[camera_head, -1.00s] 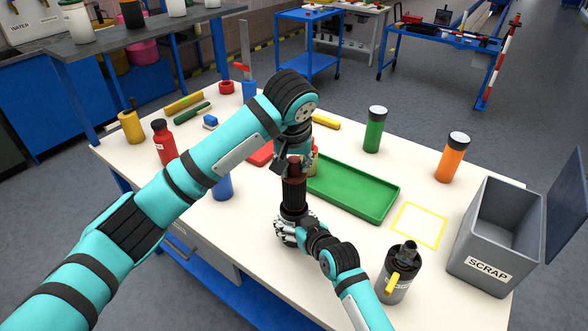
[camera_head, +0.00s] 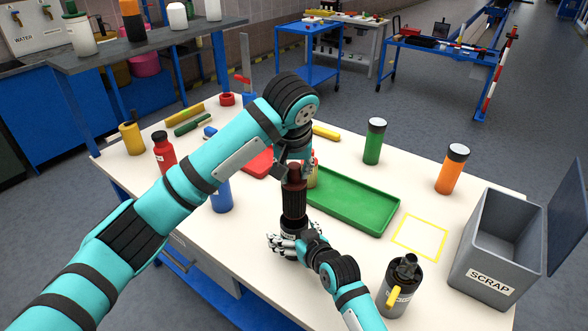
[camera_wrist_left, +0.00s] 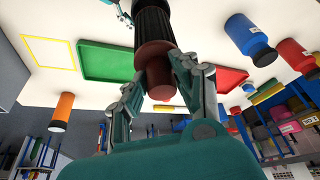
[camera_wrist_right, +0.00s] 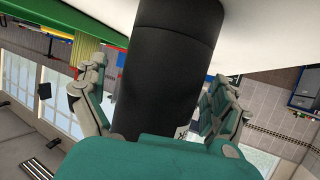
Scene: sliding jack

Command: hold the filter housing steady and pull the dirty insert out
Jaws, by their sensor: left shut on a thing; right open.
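The dirty insert (camera_head: 293,202) is a dark ribbed cylinder with a reddish-brown cap, upright at the middle of the table. My left gripper (camera_head: 293,166) is shut on its cap from above; the left wrist view shows the fingers beside the reddish-brown knob (camera_wrist_left: 160,80). The black filter housing (camera_head: 293,223) stands below the insert, and how deep the insert sits in it is hidden. My right gripper (camera_head: 284,243) is low at the housing, fingers spread. In the right wrist view the black housing (camera_wrist_right: 168,70) stands between the open fingers, with a gap at the left one.
A green tray (camera_head: 375,229) lies right of the housing, with a yellow outlined square (camera_head: 419,237) beyond. A grey scrap bin (camera_head: 483,264) stands at the right edge. Several bottles stand around the table.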

